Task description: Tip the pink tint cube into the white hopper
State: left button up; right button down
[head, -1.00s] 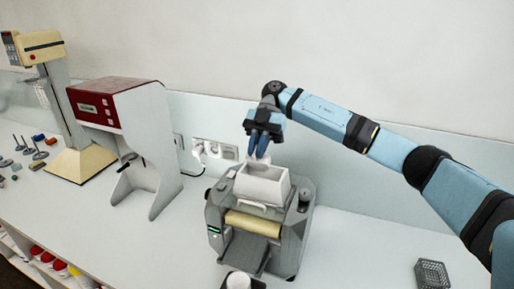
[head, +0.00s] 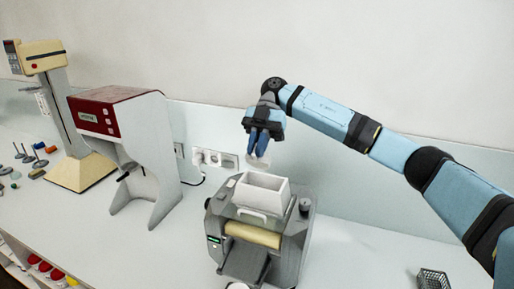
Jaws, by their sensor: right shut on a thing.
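The white hopper (head: 262,192) is an open-topped box on top of a grey roller mill (head: 262,230), a little right of the middle of the head view. My right gripper (head: 259,148) hangs with its dark blue fingers pointing down, above the hopper's back edge. It is shut on a small pale, whitish thing (head: 258,163), which is partly hidden by the fingers and stands out little against the wall. I cannot make out a pink cube, and what the pale thing holds is not visible. My left gripper is not in view.
A red-topped machine (head: 115,94) and a cream stand (head: 75,170) are at left, with several small tools beyond. Wall sockets (head: 215,158) are behind the mill. A dark wire basket (head: 433,279) is at lower right. The counter between mill and basket is clear.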

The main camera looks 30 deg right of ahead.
jog(key=shift+s+a+r+t+h, duration=0.15)
jog(key=shift+r+t+h, duration=0.35)
jog(key=shift+r+h, duration=0.1)
jog(key=r+t+h, duration=0.1)
jog(key=t+h, duration=0.1)
jog(key=s+a+r+t+h, duration=0.1)
jog(key=h, duration=0.1)
jog(key=shift+s+a+r+t, duration=0.15)
jog(key=shift+a+r+t, duration=0.05)
jog(key=shift+t, duration=0.2)
jog(key=t+h+b, duration=0.1)
jog(key=r+t+h, duration=0.1)
jog(key=shift+s+a+r+h+b, duration=0.15)
jog(key=shift+a+h+b, duration=0.1)
jog(key=shift+h+b, duration=0.15)
jog(key=shift+s, duration=0.1)
